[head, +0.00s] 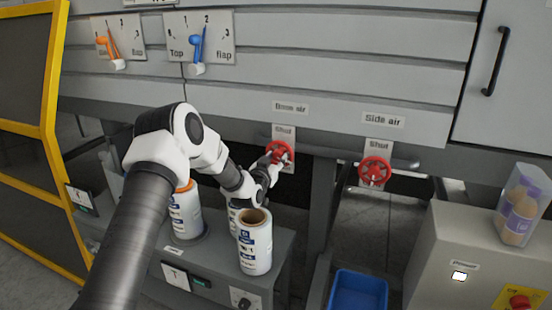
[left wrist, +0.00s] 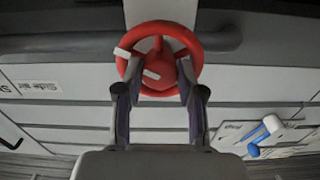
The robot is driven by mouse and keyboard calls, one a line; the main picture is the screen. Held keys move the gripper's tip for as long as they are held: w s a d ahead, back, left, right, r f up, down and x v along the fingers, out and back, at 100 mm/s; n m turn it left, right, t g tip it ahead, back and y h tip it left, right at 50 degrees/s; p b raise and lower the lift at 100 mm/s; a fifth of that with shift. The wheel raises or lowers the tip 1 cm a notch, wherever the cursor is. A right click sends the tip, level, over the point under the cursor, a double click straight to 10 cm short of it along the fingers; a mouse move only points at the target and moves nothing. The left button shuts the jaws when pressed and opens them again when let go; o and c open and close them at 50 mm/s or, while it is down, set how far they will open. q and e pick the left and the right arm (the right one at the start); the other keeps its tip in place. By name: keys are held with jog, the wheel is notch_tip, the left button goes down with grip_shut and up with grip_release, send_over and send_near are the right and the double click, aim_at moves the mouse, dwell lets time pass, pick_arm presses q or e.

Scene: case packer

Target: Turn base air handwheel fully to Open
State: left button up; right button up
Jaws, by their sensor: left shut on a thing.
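The base air handwheel (head: 280,152) is a red wheel below the "Base air" label (head: 291,107) and a "Shut" plate (head: 283,131) in the head view. My left gripper (head: 270,164) is at this wheel. White marks show on the wheel's rim and hub. My right gripper is not in view.
A second red handwheel (head: 375,171) sits to the right under the "Side air" label (head: 383,120). Printed rolls (head: 254,242) stand on a grey cabinet below my left arm. A blue bin (head: 357,291) and a control box (head: 470,250) are at the lower right.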

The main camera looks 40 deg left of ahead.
pick_arm(q)
jog(key=m+p, duration=0.2)
jog(key=m, duration=0.4)
jog(key=shift+m, duration=0.3)
jog(key=m+p, duration=0.2)
jog(key=m, duration=0.4)
jog(key=shift+p, duration=0.4)
jog(key=o, duration=1.1)
jog(key=shift+a, duration=0.1)
jog(key=shift+o, duration=0.2)
jog(key=v, duration=1.2)
